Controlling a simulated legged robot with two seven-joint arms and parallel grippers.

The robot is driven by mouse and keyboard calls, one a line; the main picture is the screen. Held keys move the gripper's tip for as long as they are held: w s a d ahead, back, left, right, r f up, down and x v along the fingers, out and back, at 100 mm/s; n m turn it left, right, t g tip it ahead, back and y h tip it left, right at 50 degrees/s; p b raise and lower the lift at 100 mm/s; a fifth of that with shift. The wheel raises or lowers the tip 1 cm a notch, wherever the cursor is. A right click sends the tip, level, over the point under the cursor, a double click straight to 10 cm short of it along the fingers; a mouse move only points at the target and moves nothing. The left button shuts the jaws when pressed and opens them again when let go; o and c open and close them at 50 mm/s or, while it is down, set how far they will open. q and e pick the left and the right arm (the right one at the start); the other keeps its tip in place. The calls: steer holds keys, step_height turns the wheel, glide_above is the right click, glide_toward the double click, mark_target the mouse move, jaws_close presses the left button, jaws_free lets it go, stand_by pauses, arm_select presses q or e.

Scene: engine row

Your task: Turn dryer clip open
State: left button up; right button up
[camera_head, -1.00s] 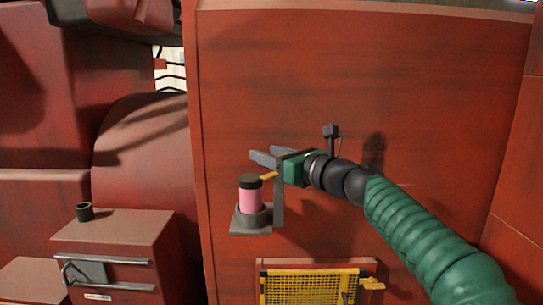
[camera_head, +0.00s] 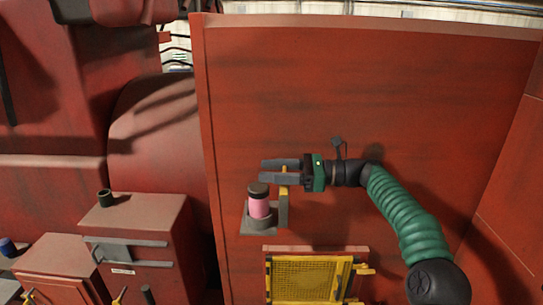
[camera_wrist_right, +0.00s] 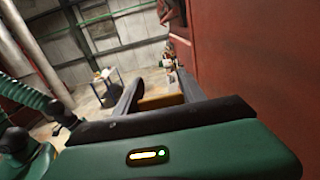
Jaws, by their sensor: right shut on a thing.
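A dryer with a pink cylinder (camera_head: 260,208) and dark cap stands in a grey bracket (camera_head: 284,212) on the red wall panel. The yellow dryer clip (camera_head: 284,190) is at the bracket's upper part, beside the cap. In the right wrist view the clip (camera_wrist_right: 160,102) shows as an orange-yellow bar between the fingers. The part of the clip inside the jaws is partly hidden. My left gripper is not in view.
A yellow mesh-fronted box (camera_head: 312,280) is on the panel below the dryer. A red cabinet (camera_head: 140,240) with grey bars and a small dark cup (camera_head: 105,197) on top stands at left. The panel above my right arm is clear.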

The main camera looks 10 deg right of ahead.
steer(key=shift+r+n+g+p, duration=0.1)
steer(key=shift+n+g+p, duration=0.2)
steer(key=o, duration=1.2)
steer(key=shift+o, duration=0.8)
steer(key=shift+w+d, duration=0.1)
steer(key=shift+d, duration=0.05)
